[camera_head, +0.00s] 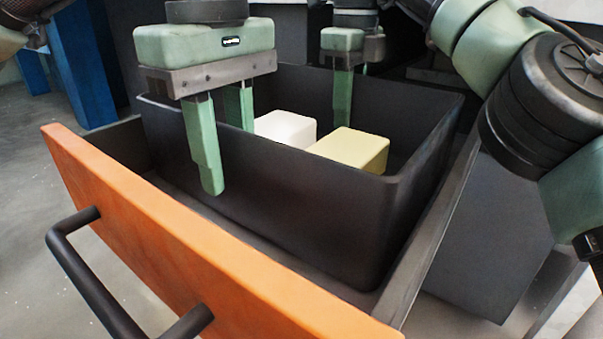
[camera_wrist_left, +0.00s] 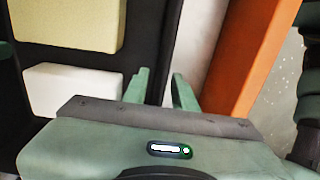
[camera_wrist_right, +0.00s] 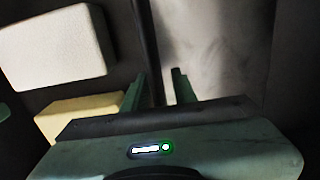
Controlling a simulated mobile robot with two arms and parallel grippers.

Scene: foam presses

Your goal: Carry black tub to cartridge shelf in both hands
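The black tub (camera_head: 290,215) sits upright in an open drawer with an orange front (camera_head: 200,240). A white block (camera_head: 285,128) and a pale yellow block (camera_head: 350,149) lie inside it. My left gripper (camera_head: 222,150) straddles the tub's near wall, one finger inside and one outside. The left wrist view shows gaps between its fingers (camera_wrist_left: 160,85) and the wall, so it is open. My right gripper (camera_wrist_right: 158,85) straddles the far wall in the same way, open; in the head view its outer finger is hidden behind that wall.
A black bar handle (camera_head: 95,290) sticks out from the drawer front. The drawer's grey right side wall (camera_head: 430,240) runs close beside the tub. Blue posts (camera_head: 82,65) stand at the far left, and grey floor (camera_head: 35,180) is clear left of the drawer.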

